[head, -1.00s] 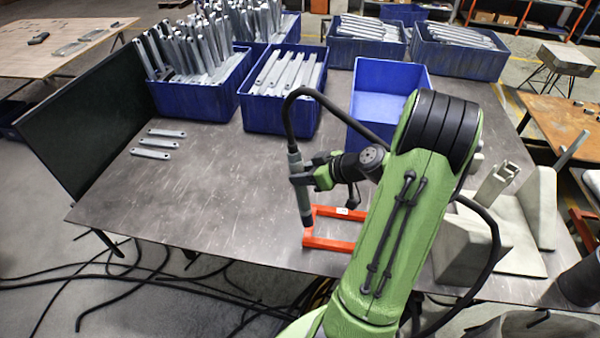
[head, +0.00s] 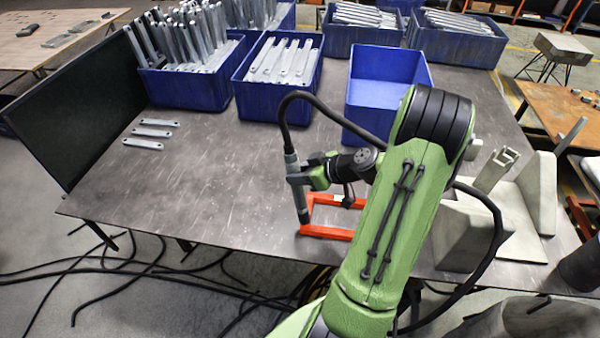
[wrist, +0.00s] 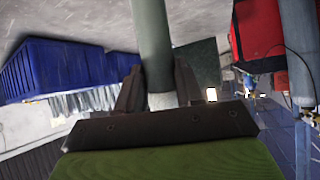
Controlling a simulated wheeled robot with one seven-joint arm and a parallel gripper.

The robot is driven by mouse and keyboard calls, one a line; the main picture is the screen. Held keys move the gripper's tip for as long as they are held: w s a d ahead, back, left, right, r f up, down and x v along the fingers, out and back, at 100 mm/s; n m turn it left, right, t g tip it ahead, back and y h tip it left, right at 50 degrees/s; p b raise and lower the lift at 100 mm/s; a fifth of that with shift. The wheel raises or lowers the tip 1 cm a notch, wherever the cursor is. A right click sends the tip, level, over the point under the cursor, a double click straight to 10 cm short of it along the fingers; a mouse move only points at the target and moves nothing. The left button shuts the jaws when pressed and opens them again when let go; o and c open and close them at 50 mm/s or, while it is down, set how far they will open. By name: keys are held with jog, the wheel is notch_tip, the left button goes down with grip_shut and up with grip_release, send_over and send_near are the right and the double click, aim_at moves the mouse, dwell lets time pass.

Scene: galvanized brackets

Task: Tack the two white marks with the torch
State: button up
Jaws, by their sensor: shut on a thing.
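My gripper (head: 311,172) is shut on the torch (head: 298,190), a grey cylinder held upright with a black cable arching from its top. In the wrist view the torch (wrist: 152,40) stands between the two fingers. The torch's lower end is over or at the left side of a red-orange frame (head: 328,233) lying on the table; I cannot tell whether it touches. One small white mark (head: 347,202) shows on the frame's far side. A second mark is not visible; my arm covers the right part of the frame.
The dark metal table (head: 215,190) has free room left of the frame. Three galvanized brackets (head: 151,133) lie at the left. Blue bins of brackets (head: 278,108) and an empty blue bin (head: 375,125) stand behind. A grey fixture (head: 470,235) stands right. A dark panel (head: 75,110) borders the left edge.

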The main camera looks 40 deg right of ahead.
aim_at(296, 160)
jog(key=shift+s+f+b, duration=0.1)
jog(key=shift+f+b, duration=0.45)
jog(key=shift+b, duration=0.3)
dwell(2.7)
notch_tip(296, 160, up, 6)
jog(key=p, duration=0.4)
jog(key=shift+r, duration=0.25)
jog(key=shift+f, duration=0.1)
